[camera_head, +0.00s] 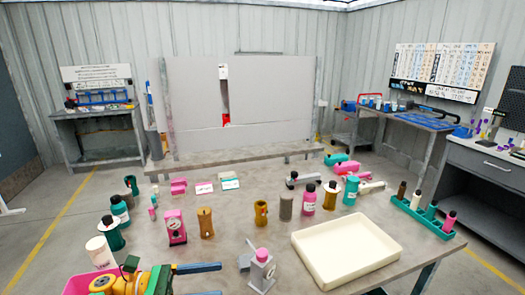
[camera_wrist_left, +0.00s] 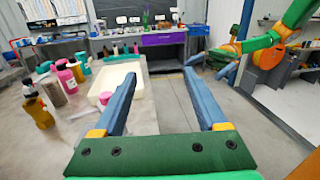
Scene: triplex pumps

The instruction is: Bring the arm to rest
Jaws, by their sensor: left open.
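My left gripper (camera_head: 220,280) comes in at the bottom left of the head view, low by the near edge of the table. Its two blue fingers are spread apart with nothing between them. In the left wrist view the same gripper (camera_wrist_left: 158,80) is open, with grey floor between its fingers. My other arm (camera_wrist_left: 275,48), green and orange, shows at the right of the left wrist view. Its blue gripper (camera_wrist_left: 218,62) is small there, and I cannot tell whether it is open or shut. The right gripper is outside the head view.
The table (camera_head: 230,240) carries several bottles and pump parts. A cream tray (camera_head: 300,262) lies at its front right, a green rack (camera_head: 425,222) at its right edge, and a pink bin (camera_head: 80,285) near my left arm. A grey panel (camera_head: 270,95) stands behind.

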